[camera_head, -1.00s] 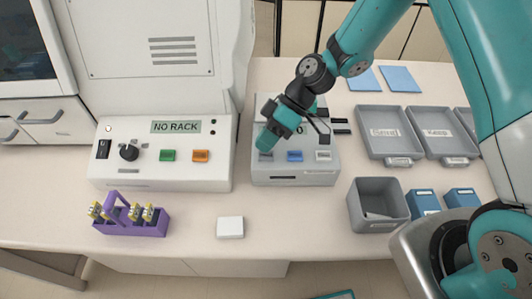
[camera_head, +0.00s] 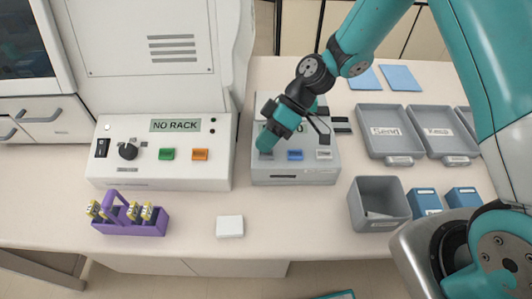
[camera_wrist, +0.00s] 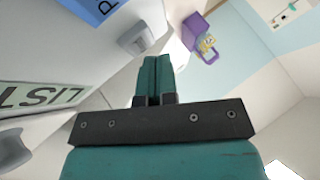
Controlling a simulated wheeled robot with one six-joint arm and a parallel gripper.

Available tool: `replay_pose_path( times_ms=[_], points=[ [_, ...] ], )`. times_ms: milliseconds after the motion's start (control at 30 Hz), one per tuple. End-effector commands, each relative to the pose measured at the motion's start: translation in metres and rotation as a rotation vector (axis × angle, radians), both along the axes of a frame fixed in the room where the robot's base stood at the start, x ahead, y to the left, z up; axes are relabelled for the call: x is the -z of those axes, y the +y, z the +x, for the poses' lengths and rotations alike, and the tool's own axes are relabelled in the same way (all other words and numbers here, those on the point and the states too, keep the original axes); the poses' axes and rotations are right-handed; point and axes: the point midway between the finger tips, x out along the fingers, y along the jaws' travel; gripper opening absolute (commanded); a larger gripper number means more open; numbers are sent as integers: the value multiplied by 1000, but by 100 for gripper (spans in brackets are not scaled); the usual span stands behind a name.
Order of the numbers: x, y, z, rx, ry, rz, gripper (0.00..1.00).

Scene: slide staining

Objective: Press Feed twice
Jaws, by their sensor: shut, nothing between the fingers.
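A grey box-shaped device (camera_head: 300,176) stands in the middle of the counter. Its front row has a grey button (camera_head: 266,155), a blue button (camera_head: 295,155) and a pale button (camera_head: 324,155). The labels are too small to read, so I cannot tell which is Feed. My gripper (camera_head: 263,146) is shut and empty, pointing down at the left grey button. In the wrist view my fingertips (camera_wrist: 156,62) are beside a grey button (camera_wrist: 136,36), apparently apart from it. A blue button (camera_wrist: 92,8) there shows a "P". My gripper and wrist hide part of the device's display.
A white machine (camera_head: 205,178) reading "NO RACK" stands left. A purple slide rack (camera_head: 150,228) and a white block (camera_head: 230,227) are in front. Grey trays (camera_head: 390,150), a grey bin (camera_head: 376,225) and blue boxes (camera_head: 424,201) are to the right.

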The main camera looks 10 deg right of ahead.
Motion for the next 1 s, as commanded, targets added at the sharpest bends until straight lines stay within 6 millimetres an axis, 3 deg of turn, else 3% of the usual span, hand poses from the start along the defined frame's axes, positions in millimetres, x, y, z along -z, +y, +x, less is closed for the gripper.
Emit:
replay_pose_path(
  times_ms=[1000],
  points=[
    [10, 0, 0, 0, 0, 0, 0]
  ],
)
